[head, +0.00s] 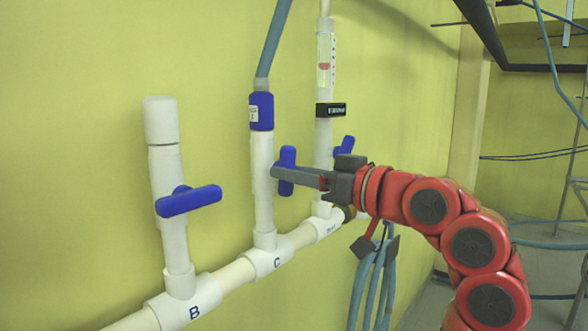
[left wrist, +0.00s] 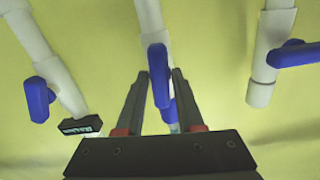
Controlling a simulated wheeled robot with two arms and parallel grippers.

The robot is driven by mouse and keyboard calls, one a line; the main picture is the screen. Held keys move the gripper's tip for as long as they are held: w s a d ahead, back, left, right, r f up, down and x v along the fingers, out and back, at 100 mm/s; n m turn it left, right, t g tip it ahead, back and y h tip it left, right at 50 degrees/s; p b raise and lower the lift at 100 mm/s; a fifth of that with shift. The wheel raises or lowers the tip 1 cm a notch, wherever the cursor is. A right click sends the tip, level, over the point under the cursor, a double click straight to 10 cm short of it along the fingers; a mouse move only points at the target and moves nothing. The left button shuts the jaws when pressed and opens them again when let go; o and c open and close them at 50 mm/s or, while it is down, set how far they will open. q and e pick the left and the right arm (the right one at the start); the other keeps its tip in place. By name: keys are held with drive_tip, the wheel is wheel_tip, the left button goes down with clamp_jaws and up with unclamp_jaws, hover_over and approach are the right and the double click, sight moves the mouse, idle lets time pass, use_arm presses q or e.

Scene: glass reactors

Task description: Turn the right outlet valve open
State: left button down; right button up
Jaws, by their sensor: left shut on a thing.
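Three white vertical pipes on the wall carry blue valve handles. The right handle (head: 345,148) is partly hidden behind my gripper in the head view; in the left wrist view it is on the left (left wrist: 38,99). The middle handle (head: 287,158), on pipe C, stands about upright, along its pipe. My left gripper (head: 281,174) is shut on this middle handle, which shows between the fingers in the left wrist view (left wrist: 158,76). The left handle (head: 188,201), on pipe B, lies crosswise to its pipe. My right gripper is in neither view.
A white horizontal pipe (head: 232,276) joins the uprights along the yellow wall. A black gauge (head: 330,110) sits on the right pipe. A blue hose (head: 273,40) rises from pipe C. More blue hoses (head: 372,285) hang below my gripper.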

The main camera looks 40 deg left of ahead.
use_arm(q)
drive_tip(key=shift+n, duration=0.3)
drive_tip(key=c, duration=0.7)
unclamp_jaws()
drive_tip(key=d, duration=0.5)
drive_tip(key=s+d+b, duration=0.1)
drive_tip(key=d, duration=0.5)
drive_tip(key=d+b, duration=0.1)
drive_tip(key=d, duration=0.5)
drive_tip(key=shift+s+d, duration=0.15)
drive_tip(key=shift+d, duration=0.05)
